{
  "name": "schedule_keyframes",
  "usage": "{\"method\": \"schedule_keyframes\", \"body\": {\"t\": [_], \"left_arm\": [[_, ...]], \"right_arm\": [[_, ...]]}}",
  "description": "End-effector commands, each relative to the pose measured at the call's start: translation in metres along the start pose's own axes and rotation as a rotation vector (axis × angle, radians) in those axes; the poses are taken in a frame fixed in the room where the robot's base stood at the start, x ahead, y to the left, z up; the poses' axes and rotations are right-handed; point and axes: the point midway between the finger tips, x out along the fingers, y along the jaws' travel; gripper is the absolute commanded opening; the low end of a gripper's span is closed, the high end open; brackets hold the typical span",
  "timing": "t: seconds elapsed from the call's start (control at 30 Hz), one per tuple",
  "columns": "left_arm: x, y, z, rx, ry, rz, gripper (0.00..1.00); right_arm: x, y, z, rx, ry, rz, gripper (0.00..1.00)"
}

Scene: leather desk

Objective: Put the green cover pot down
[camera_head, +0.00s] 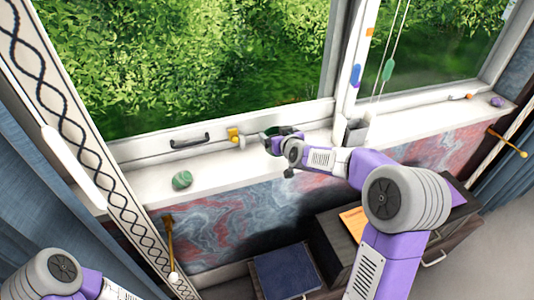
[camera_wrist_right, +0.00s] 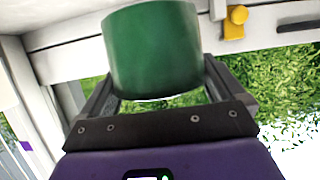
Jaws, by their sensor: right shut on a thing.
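The green cover pot (camera_wrist_right: 152,50) is a plain dark green cylinder between the two fingers of my right gripper (camera_wrist_right: 157,88) in the right wrist view. In the head view my right gripper (camera_head: 277,142) is over the white window sill (camera_head: 225,168), close to the window frame. Only a small dark green part of the pot (camera_head: 270,131) shows there, behind the gripper. I cannot tell whether the pot's base touches the sill. My left arm enters at the lower left, and its gripper is out of view.
A green striped rounded object (camera_head: 182,180) lies on the sill to the left. A yellow object (camera_head: 234,134) is at the window frame. A grey square container (camera_head: 356,131) stands to the right. The sill between the striped object and my right gripper is clear.

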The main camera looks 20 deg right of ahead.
Motion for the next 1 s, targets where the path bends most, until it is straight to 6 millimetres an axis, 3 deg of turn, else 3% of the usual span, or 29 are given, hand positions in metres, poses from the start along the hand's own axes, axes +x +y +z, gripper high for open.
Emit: {"method": "schedule_keyframes", "body": {"t": [0.43, 0.83, 0.87, 1.0], "left_arm": [[0.018, -0.007, -0.001, 0.0, 0.0, 0.0, 0.43], [0.022, -0.008, -0.001, 0.0, 0.001, 0.0, 0.43], [0.021, -0.008, -0.001, 0.0, 0.001, 0.0, 0.43], [0.02, -0.007, -0.001, 0.0, 0.001, 0.0, 0.43]], "right_arm": [[0.02, 0.0, 0.048, 0.0, 0.0, -0.001, 0.6], [0.022, -0.001, 0.053, 0.0, 0.004, -0.001, 0.6], [0.022, -0.001, 0.053, 0.0, 0.002, -0.001, 1.0], [0.022, -0.001, 0.052, 0.0, 0.003, -0.001, 1.0]]}}
